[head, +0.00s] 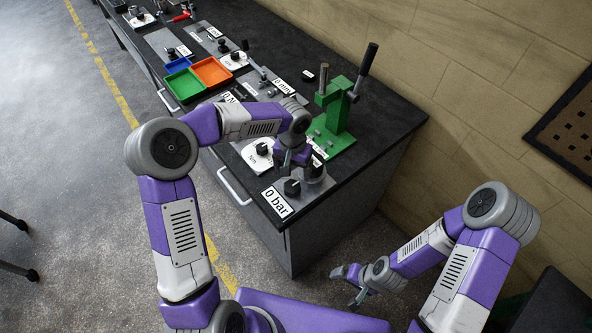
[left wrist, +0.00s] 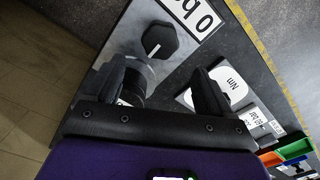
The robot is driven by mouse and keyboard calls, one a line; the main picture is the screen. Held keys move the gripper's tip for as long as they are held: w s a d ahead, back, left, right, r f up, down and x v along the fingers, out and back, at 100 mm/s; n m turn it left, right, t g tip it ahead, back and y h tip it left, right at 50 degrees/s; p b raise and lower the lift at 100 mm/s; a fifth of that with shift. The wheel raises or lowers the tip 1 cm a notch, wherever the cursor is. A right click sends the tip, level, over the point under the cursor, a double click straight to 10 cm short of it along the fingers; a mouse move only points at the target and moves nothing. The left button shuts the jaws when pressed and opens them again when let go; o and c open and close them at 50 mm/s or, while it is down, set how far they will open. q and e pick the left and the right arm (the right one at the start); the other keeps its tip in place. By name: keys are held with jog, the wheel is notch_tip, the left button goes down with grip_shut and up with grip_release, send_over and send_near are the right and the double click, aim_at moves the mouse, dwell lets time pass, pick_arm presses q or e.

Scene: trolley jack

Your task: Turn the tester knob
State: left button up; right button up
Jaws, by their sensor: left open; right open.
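A black knob (head: 292,187) stands on a grey plate at the bench's near corner, beside a "0 bar" label (head: 276,202). The left wrist view shows this knob (left wrist: 159,41) as faceted, with a white pointer line, and the label (left wrist: 194,14) next to it. A grey cylinder (head: 317,172) stands beside the knob. Another black knob (head: 262,149) sits on a white "Nm" dial. My left gripper (head: 291,157) is open and empty above the plate, close to the "0 bar" knob but apart from it. My right gripper (head: 351,284) is open, low beside the bench.
A green press (head: 338,116) with a long black lever stands behind the knobs. Green (head: 184,86), blue (head: 177,66) and orange (head: 212,72) trays lie farther along the bench (head: 385,128). A wall rises on the right. Open floor lies left.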

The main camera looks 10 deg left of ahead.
aim_at(292, 186)
pick_arm(q)
jog(key=f, duration=0.4)
jog(key=s+f, duration=0.1)
jog(key=f, duration=0.1)
jog(key=shift+f, duration=0.4)
jog(key=c, duration=1.1)
